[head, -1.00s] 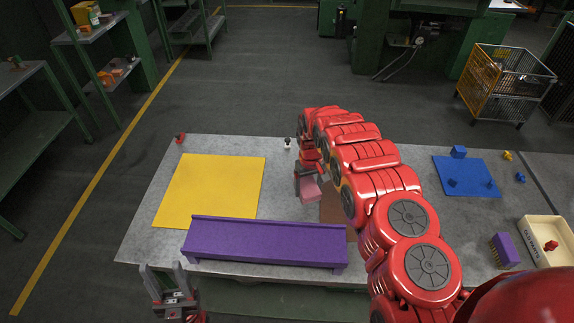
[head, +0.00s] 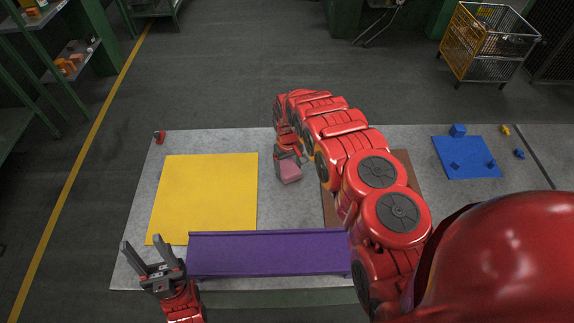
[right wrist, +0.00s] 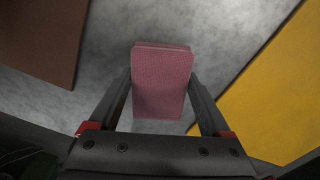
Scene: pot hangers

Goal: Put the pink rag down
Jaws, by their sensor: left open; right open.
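The pink rag (head: 289,172) is a small folded block on the grey table, in the gap between the yellow mat and the brown mat. In the right wrist view the rag (right wrist: 162,82) lies between the two fingers of my right gripper (right wrist: 161,105). The fingers are open, one on each side of it; whether either touches it is hard to tell. In the head view my right gripper (head: 288,158) is partly hidden by its own arm. My left gripper (head: 152,254) is open and empty near the table's front left corner.
The yellow mat (head: 205,195) lies left of the rag, the brown mat (head: 332,205) right, partly behind my arm. A purple rack (head: 268,255) stands along the front edge. A blue mat (head: 468,168) with blue blocks lies right. A small red object (head: 159,137) sits far left.

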